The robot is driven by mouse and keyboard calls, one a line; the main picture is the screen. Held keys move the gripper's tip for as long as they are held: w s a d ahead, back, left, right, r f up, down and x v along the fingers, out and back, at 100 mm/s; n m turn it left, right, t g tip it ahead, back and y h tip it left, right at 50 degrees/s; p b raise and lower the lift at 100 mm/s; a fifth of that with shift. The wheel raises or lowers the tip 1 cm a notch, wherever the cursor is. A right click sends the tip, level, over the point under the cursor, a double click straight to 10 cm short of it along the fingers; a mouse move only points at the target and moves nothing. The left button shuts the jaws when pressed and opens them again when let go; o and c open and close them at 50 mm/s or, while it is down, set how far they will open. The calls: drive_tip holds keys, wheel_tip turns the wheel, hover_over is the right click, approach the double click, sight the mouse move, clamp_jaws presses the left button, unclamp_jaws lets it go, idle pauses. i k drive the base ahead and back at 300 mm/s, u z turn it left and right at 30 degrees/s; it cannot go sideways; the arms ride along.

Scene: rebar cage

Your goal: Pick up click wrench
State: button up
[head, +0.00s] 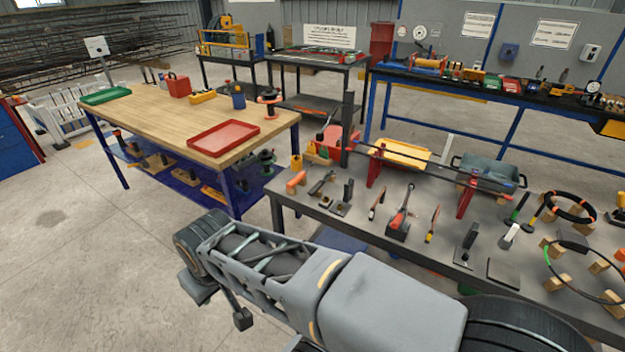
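Several hand tools lie or stand in a row on the grey table at the right in the head view. One is a red and dark long-handled tool (398,222) leaning on a dark block; it may be the click wrench, but it is too small to tell. Slimmer tools with orange-marked handles, one at its left (376,204) and one at its right (432,224), are beside it. A dark tool (320,184) lies further left. My arm crosses the bottom of the view in front of the table. I cannot make out my gripper's fingers.
A wooden workbench (150,118) with a red tray (222,138) stands left. Floor at the left is clear.

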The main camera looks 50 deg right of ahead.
sight(319, 182)
drive_tip(key=z, duration=0.55)
drive_tip(key=i, duration=0.75)
drive_tip(key=z, duration=0.95)
drive_tip(key=i, duration=0.3)
drive_tip(key=z, duration=0.35)
